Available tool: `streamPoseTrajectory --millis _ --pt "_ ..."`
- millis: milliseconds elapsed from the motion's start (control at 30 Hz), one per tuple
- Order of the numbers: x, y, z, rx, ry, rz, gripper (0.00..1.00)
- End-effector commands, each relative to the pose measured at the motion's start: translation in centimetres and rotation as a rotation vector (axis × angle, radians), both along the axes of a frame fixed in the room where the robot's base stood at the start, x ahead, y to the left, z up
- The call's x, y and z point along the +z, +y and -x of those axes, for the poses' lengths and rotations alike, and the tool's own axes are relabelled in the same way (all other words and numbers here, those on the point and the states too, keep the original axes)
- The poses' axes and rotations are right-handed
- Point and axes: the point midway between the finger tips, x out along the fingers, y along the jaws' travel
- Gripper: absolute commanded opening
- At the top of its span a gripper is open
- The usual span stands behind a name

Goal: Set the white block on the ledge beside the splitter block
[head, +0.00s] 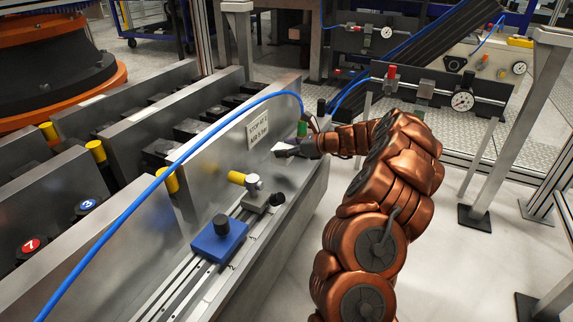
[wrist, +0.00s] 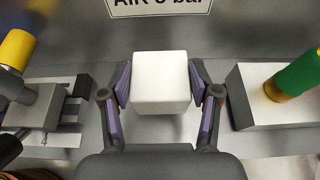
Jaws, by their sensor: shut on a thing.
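The white block (wrist: 160,82) is between the two fingers of my gripper (wrist: 162,90) in the wrist view, with a pad against each side. In the head view the white block (head: 282,150) shows only in part at the tip of my gripper (head: 290,148). It is over the grey ledge (head: 283,187), close to the upright wall; I cannot tell whether it touches the ledge. A grey block with a green fitting (wrist: 297,76) stands to its right and one with a yellow fitting (wrist: 35,105) to its left, both apart from it. I cannot tell which is the splitter block.
A blue block with a black knob (head: 219,240) sits on rails nearer on the ledge. A blue hose (head: 180,165) arches across the wall. A sign (head: 258,128) is on the wall behind the white block. Open floor lies right of the ledge.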

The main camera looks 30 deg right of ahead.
Motion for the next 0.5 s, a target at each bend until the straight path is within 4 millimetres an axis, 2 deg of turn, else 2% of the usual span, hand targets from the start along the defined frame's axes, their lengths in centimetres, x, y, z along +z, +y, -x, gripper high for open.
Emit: streamPoseTrajectory --millis 333,500 --pt "-4.4 -0.2 0.1 -0.004 0.0 0.0 0.03" --pt "-4.8 -0.3 0.1 -0.005 -0.001 0.0 0.03"
